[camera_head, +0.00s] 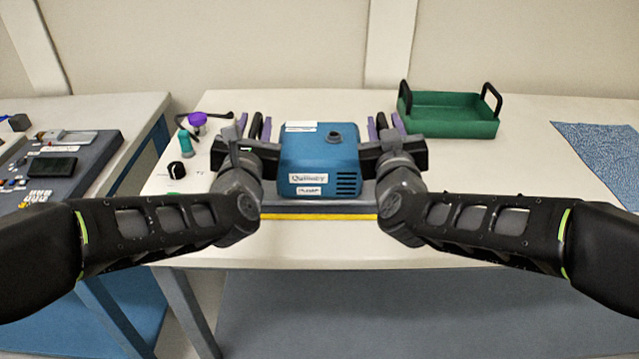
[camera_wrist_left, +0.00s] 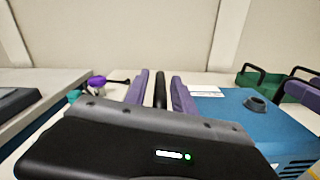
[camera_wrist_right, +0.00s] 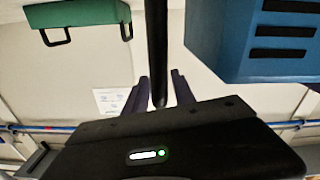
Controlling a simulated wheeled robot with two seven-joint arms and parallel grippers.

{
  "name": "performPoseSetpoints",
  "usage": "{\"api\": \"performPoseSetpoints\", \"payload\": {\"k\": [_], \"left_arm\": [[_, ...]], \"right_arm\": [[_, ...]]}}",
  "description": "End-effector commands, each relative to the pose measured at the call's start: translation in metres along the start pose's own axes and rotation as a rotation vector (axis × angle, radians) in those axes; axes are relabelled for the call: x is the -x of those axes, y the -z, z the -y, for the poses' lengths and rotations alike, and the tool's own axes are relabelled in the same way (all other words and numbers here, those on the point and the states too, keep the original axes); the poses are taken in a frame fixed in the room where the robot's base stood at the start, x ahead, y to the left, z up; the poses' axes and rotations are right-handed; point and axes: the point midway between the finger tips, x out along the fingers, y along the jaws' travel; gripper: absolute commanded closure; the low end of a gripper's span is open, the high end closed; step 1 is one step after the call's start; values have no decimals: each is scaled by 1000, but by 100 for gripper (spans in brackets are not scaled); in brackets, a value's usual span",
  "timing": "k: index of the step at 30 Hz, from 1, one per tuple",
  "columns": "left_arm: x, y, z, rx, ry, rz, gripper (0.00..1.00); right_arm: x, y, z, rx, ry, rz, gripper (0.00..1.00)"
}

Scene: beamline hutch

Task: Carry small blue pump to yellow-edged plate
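The small blue pump (camera_head: 319,160) sits upright between my two grippers, with a dark port on top and vents in front. It is at the yellow-edged plate (camera_head: 290,216), whose yellow front strip shows below it; the contact underneath is hidden. My left gripper (camera_head: 256,127) is at the pump's left side, its purple fingers on either side of a black bar (camera_wrist_left: 160,89) with small gaps. My right gripper (camera_head: 384,125) is at the pump's right side, its fingers likewise apart around a black bar (camera_wrist_right: 157,60). The pump also shows in the right wrist view (camera_wrist_right: 230,40).
A green tray (camera_head: 450,127) with black handles stands at the back right. A blue mat (camera_head: 600,150) lies at the far right. A teal bottle (camera_head: 186,143), a purple-topped item (camera_head: 197,119) and a black knob (camera_head: 176,170) stand left. The table right of the plate is clear.

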Motion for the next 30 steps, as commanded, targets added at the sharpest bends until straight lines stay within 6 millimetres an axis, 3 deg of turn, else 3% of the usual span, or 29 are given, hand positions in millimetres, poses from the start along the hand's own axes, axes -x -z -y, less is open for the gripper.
{"api": "performPoseSetpoints", "payload": {"k": [14, 20, 30], "left_arm": [[8, -1, 1, 2, 2, 0, 62], [37, -1, 1, 2, 3, 1, 62], [104, -1, 0, 3, 2, 3, 62]], "right_arm": [[0, 0, 1, -1, 2, 0, 62], [0, 0, 1, -1, 2, 0, 62], [0, 0, 1, -1, 2, 0, 62]]}}
